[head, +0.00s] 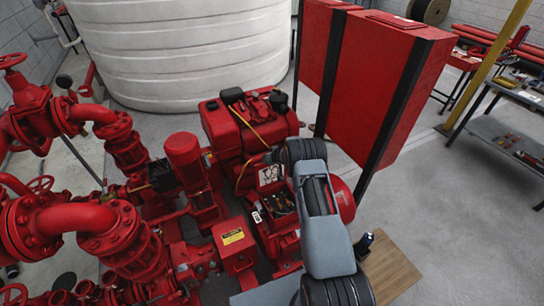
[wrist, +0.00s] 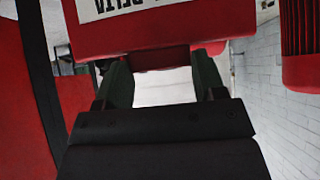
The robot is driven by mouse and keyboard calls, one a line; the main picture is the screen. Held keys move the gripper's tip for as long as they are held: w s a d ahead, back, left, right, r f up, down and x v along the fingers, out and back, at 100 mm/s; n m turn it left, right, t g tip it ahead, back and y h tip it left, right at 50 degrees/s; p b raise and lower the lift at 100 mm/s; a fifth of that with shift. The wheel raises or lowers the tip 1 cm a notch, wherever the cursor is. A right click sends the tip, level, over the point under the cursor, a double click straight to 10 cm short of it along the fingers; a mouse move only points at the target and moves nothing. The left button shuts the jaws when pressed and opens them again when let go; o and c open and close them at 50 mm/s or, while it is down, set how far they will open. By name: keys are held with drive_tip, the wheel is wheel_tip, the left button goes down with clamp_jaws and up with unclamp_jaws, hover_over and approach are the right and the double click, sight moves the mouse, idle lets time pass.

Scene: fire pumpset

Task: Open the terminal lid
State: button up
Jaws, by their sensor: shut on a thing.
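The terminal lid (wrist: 135,32) is a red plate with a white label lettered "DELTA" at the top of the wrist view. My gripper (wrist: 163,66) has its dark fingers on both sides of a red tab at the lid's edge and is shut on it. In the head view the lid (head: 260,187) appears raised, with a white diagram label facing the camera. Below it the terminal box (head: 281,203) shows its inner parts. My arm hides the gripper and the right part of the lid there.
A red motor (head: 183,160) and engine block (head: 245,125) stand close on the left and behind. Red valves and pipes (head: 90,220) fill the left. A tall red cabinet (head: 375,75) stands behind right. Grey floor (head: 460,220) at the right is clear.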

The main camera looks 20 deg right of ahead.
drive_tip(key=shift+f, duration=0.1)
idle(0.4)
drive_tip(key=o, duration=1.3)
drive_tip(key=b+v, duration=0.2)
drive_tip(key=v, duration=1.2)
drive_tip(key=shift+w, duration=0.1)
